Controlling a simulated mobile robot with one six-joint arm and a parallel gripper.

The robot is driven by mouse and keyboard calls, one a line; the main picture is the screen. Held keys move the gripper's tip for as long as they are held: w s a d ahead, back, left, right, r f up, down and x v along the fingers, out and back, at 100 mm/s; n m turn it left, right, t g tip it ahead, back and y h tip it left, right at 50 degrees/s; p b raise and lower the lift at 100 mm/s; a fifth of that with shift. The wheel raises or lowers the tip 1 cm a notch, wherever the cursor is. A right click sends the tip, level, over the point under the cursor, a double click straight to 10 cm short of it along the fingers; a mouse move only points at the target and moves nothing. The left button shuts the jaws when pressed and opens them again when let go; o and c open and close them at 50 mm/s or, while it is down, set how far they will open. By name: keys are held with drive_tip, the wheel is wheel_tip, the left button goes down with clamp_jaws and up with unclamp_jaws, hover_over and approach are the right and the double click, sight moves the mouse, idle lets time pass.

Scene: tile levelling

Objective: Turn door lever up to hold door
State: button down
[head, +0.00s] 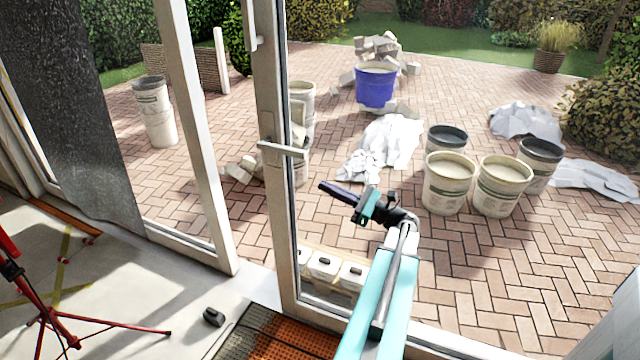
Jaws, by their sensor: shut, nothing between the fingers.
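The glass door (268,90) has a pale frame, and a gap shows between it and the post to its left. Its lever (283,149) is a light bar on the door's upright, lying about level and pointing right. My gripper (322,186) is at the end of the teal arm, right of the lever and a little lower in the picture. It is shut and holds nothing. It looks apart from the lever, though the depth between them is hard to judge.
A red tripod (58,338) stands at lower left. A small dark object (213,317) lies on the floor near an orange mat (290,338). Beyond the glass are a blue bucket (375,88), several white buckets and crumpled sheets (385,142) on brick paving.

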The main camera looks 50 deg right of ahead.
sight(284, 147)
drive_tip(key=w+a+r+p, duration=0.2)
drive_tip(key=w+r, duration=0.4)
drive_tip(key=w, duration=0.2)
drive_tip(key=shift+w+r+p, duration=0.15)
drive_tip(key=shift+w+p, duration=0.15)
drive_tip(key=shift+w, duration=0.05)
